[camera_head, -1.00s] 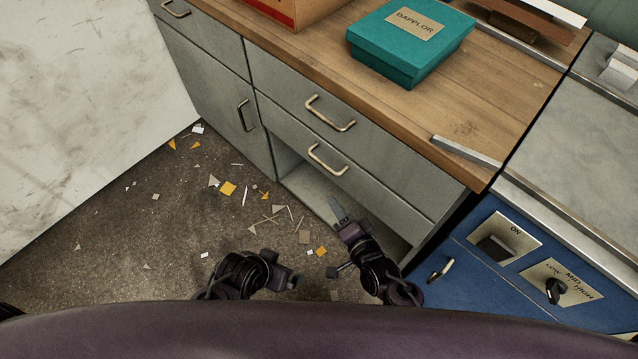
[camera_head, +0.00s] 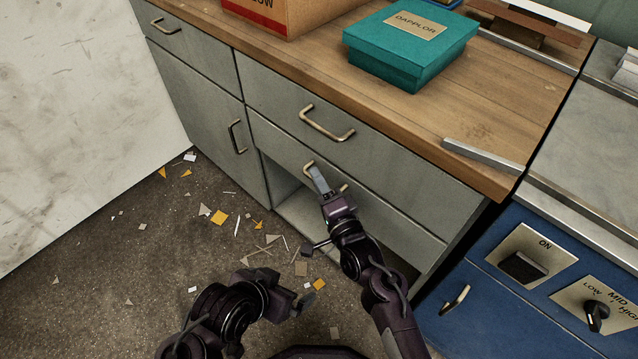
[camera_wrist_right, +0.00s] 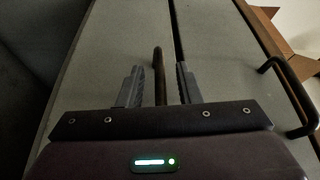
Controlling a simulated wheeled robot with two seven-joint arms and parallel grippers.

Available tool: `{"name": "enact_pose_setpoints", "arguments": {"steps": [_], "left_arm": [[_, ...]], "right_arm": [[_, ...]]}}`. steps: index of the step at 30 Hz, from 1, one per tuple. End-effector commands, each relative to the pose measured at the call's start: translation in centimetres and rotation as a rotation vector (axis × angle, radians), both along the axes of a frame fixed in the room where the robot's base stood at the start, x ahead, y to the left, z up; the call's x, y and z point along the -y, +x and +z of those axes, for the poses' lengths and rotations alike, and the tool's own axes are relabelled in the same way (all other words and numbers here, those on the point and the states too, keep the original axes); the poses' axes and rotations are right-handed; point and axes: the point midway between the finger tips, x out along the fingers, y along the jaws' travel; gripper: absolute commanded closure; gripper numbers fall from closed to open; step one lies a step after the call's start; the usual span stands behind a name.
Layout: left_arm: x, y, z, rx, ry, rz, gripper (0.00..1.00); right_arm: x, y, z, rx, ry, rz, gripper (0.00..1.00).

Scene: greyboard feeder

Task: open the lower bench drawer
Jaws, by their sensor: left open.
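The lower bench drawer (camera_head: 405,228) is a grey front below the upper drawer, and it looks shut. Its pale metal bar handle (camera_head: 308,169) is partly hidden by my right gripper (camera_head: 319,179). In the right wrist view the lower handle (camera_wrist_right: 159,75) stands between the two fingers of my right gripper (camera_wrist_right: 160,86), with a gap on either side. The right gripper is open and not closed on the bar. My left gripper (camera_head: 304,301) is open and empty, low over the floor in front of the bench.
The upper drawer handle (camera_head: 327,125) is just above. A wooden worktop (camera_head: 500,120) bears a teal box (camera_head: 405,50) and a cardboard box (camera_head: 285,15). A blue cabinet (camera_head: 500,315) stands at right. Scraps litter the floor (camera_head: 130,240). An open space lies under the drawer.

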Motion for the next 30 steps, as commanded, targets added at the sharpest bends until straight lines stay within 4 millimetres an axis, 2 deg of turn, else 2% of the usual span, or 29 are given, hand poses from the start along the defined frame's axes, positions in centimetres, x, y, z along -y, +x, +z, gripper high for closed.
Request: {"name": "enact_pose_setpoints", "arguments": {"steps": [8,15,16,30], "left_arm": [[0.09,0.09,0.09,0.007,-0.004,-0.001,0.00],[0.07,0.10,0.10,0.007,-0.004,-0.001,0.00],[0.06,0.11,0.10,0.008,-0.003,0.000,0.00],[-0.05,-0.15,0.13,-0.010,0.005,-0.002,0.00]], "right_arm": [[-0.11,0.19,-0.01,-0.001,0.000,0.000,0.68],[-0.09,0.18,-0.02,0.000,-0.001,0.000,0.98],[-0.09,0.18,-0.02,0.000,-0.001,0.000,1.00],[0.39,0.15,0.01,-0.001,-0.002,0.000,1.00]]}}
